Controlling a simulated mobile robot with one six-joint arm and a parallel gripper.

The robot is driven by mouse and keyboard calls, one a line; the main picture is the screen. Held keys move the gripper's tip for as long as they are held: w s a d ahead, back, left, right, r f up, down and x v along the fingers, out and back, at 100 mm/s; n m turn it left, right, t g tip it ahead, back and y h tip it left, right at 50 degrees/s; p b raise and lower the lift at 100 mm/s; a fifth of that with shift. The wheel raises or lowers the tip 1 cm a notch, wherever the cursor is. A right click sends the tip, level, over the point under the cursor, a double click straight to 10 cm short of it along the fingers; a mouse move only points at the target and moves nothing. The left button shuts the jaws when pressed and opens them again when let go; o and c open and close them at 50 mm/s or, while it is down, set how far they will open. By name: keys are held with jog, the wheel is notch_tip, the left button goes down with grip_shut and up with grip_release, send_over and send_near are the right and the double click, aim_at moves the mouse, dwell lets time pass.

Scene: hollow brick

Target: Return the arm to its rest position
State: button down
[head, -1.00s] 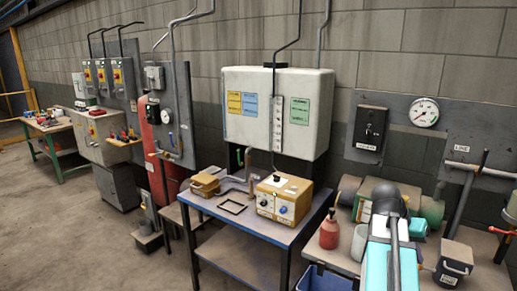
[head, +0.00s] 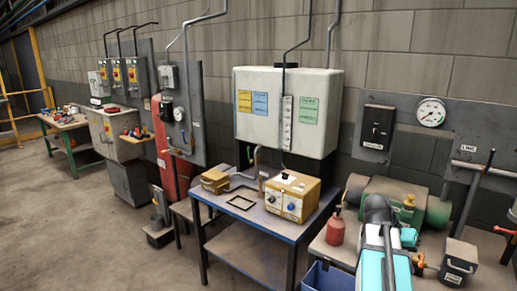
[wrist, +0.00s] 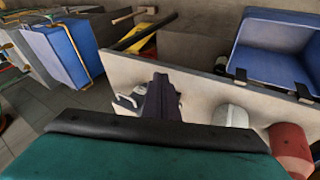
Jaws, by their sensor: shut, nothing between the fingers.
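My gripper (wrist: 161,82) shows at the centre of the wrist view, beyond my teal and black housing. Its dark fingers look together and hold nothing. They point out over the grey bench top. In the head view my teal arm reaches up from the lower right, over the right bench, and its dark end stands in front of the green tank (head: 437,212). The fingers cannot be made out there.
A pale cup (wrist: 230,116) shows in the wrist view. A blue bin (head: 326,279) is below the bench's left side. The blue table (head: 268,228) holds a yellow control box (head: 293,195).

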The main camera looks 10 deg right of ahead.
jog(key=a+f+n+g+y, duration=0.1)
jog(key=a+f+n, duration=0.2)
jog(key=a+f, duration=0.95)
jog(key=a+f+n+g+y, duration=0.1)
jog(key=a+f+n, duration=0.2)
jog(key=a+f, duration=0.9)
jog(key=s+a+f+n+y, duration=0.2)
jog(key=s+a+f, duration=0.7)
jog(key=f, duration=0.3)
jog(key=s+a+f+n+g+y, duration=0.1)
jog(key=s+a+f+n+y, duration=0.1)
jog(key=s+a+f, duration=0.7)
jog(key=shift+f+n+g, duration=0.3)
jog(key=shift+f+n, duration=0.5)
jog(key=shift+f, duration=1.2)
